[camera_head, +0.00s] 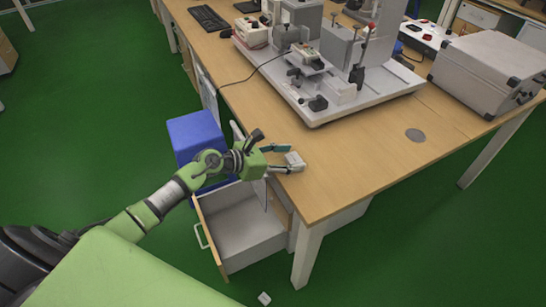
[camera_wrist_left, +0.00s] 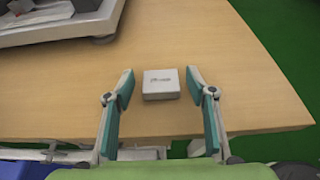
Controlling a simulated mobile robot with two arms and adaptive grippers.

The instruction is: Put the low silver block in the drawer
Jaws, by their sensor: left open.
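A low silver-white block (camera_head: 296,159) lies on the wooden table near its front left edge. In the left wrist view the block (camera_wrist_left: 161,87) shows a small dark marking on top and sits between the fingertips. My left gripper (camera_head: 290,159) reaches over the table edge and is open, with a finger on each side of the block. In the left wrist view, small gaps show between the block and both fingers of the gripper (camera_wrist_left: 160,86). The drawer (camera_head: 246,238) under the table is pulled open and looks empty.
A large machine on a white base plate (camera_head: 330,105) stands farther back on the table. A silver case (camera_head: 492,68) is at the right. A blue bin (camera_head: 194,130) stands behind my left arm.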

